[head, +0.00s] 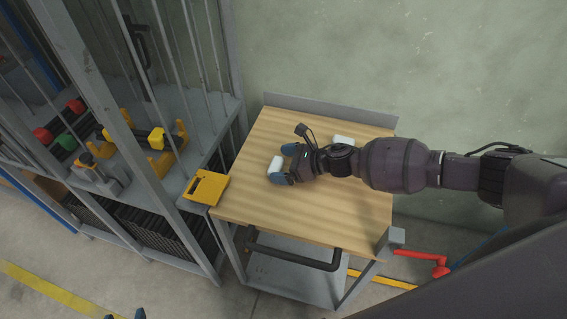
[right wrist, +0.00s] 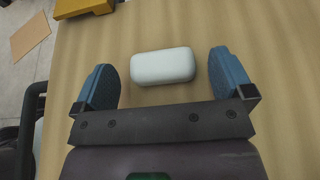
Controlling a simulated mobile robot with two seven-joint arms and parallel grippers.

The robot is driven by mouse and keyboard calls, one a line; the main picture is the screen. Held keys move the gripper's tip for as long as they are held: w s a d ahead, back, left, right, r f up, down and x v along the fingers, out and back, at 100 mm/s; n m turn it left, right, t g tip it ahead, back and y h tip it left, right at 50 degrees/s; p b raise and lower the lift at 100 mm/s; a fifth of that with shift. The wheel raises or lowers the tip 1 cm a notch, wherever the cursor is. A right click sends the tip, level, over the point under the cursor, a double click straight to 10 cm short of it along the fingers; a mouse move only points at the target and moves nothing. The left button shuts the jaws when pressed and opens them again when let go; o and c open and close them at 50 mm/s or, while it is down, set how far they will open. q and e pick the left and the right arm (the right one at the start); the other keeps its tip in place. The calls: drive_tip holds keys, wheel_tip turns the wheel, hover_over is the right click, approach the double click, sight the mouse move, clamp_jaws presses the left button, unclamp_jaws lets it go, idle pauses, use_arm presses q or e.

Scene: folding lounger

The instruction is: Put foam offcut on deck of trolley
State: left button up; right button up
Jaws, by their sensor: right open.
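A white rounded block (head: 275,165), which looks like the foam offcut, lies on the wooden top (head: 300,220) of the trolley. It also shows in the right wrist view (right wrist: 163,66). My right gripper (head: 285,165) is open, with one blue finger on each side of the block and a gap to both. A second small white piece (head: 343,141) lies on the wood behind my right arm, partly hidden. The trolley has a lower grey shelf (head: 285,282). Two blue fingertips of my left gripper (head: 124,315) show apart at the bottom edge, with nothing visible between them.
A barred grey rack (head: 190,130) with coloured tools stands close on the left. The trolley has a black handle (head: 295,257) in front. A red crank (head: 425,257) is at the right. The front wood is clear.

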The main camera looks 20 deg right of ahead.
drive_tip(key=v, duration=1.2)
drive_tip(key=shift+s+d+f, duration=0.1)
